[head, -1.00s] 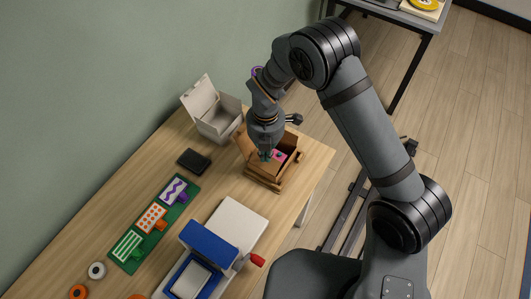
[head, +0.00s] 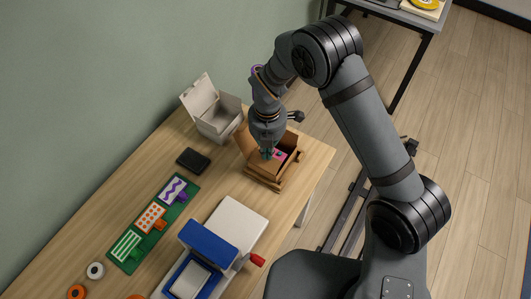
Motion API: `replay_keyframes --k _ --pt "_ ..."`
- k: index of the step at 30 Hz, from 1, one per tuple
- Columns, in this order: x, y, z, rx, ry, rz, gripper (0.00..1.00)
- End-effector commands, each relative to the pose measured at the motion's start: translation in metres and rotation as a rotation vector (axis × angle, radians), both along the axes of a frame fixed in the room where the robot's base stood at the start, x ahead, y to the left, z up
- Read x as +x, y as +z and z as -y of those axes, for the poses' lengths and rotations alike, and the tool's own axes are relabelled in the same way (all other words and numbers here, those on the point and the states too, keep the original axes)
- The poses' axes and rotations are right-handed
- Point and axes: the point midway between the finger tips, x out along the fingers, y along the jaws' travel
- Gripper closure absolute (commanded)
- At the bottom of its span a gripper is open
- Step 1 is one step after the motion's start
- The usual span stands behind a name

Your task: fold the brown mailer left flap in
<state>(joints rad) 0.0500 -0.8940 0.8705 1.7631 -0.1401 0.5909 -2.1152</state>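The brown mailer (head: 261,176) is an open cardboard box near the far right end of the wooden table. Its flaps stand out around the opening, and a pink item (head: 279,155) shows inside. My gripper (head: 267,155) points down over the mailer's left part, at the opening. The gripper and wrist hide much of the mailer's left side and left flap. The fingertips are too small and dark to tell whether they are open or shut, or touching the flap.
A grey box with a raised lid (head: 217,122) stands behind the mailer at left. A black pad (head: 193,159), a green mat (head: 130,249) with patterned cards, and a blue and white press (head: 213,251) with a red handle lie nearer. Bare tabletop lies between them.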

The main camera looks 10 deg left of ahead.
Motion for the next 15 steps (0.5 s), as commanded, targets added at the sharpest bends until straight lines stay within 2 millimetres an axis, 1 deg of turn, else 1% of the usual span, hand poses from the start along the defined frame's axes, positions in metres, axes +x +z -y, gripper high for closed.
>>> replay_keyframes --k 15 --pt "0.0092 -0.0074 0.0035 0.000 -0.001 0.000 1.00"
